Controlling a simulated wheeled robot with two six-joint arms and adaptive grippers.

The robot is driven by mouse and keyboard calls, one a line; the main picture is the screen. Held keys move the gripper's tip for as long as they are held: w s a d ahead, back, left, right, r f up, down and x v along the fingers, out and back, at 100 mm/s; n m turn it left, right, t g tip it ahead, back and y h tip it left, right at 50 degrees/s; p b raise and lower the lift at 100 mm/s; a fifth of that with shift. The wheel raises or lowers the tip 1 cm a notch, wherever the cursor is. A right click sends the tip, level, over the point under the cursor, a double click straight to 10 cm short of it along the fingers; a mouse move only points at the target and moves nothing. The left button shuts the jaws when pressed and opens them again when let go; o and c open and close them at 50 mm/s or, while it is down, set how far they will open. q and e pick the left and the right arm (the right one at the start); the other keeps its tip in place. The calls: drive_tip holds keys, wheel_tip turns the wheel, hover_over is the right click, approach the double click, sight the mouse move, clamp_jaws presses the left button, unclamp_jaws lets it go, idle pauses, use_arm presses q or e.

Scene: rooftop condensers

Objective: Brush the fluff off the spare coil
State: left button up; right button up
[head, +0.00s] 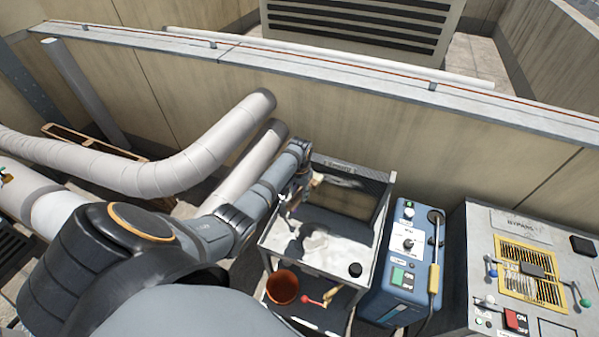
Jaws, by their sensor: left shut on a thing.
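The spare coil (352,200) stands tilted at the back of a small grey cart (322,263). It has a dark frame and a brownish finned face. Pale fluff (345,182) shows across its upper part. My left gripper (296,192) is at the coil's left edge, seen from behind and partly hidden by its own wrist. It is shut on a small tan thing, which looks like a brush (315,181), close in front of the coil face. I cannot tell whether the bristles touch it. My right gripper is out of view.
A black knob-like object (355,270) sits on the cart's top. A terracotta pot (282,287) and a red-ended tool (312,300) lie below. A blue machine (403,255) and a grey control panel (520,275) stand to the right. Large pipes (150,178) run at left.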

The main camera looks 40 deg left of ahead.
use_arm(q)
drive_tip(key=shift+r, duration=1.2)
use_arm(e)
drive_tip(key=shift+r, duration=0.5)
use_arm(q)
drive_tip(key=shift+f, duration=0.15)
drive_tip(key=shift+f+b, duration=1.4)
drive_tip(key=shift+f, duration=0.8)
wheel_tip(320, 180, up, 3)
drive_tip(key=p, duration=0.3)
drive_tip(key=shift+f, duration=0.1)
drive_tip(key=shift+r, duration=0.95)
drive_tip(key=shift+s+d, duration=0.2)
drive_tip(key=shift+s, duration=0.75)
drive_tip(key=shift+f, duration=0.1)
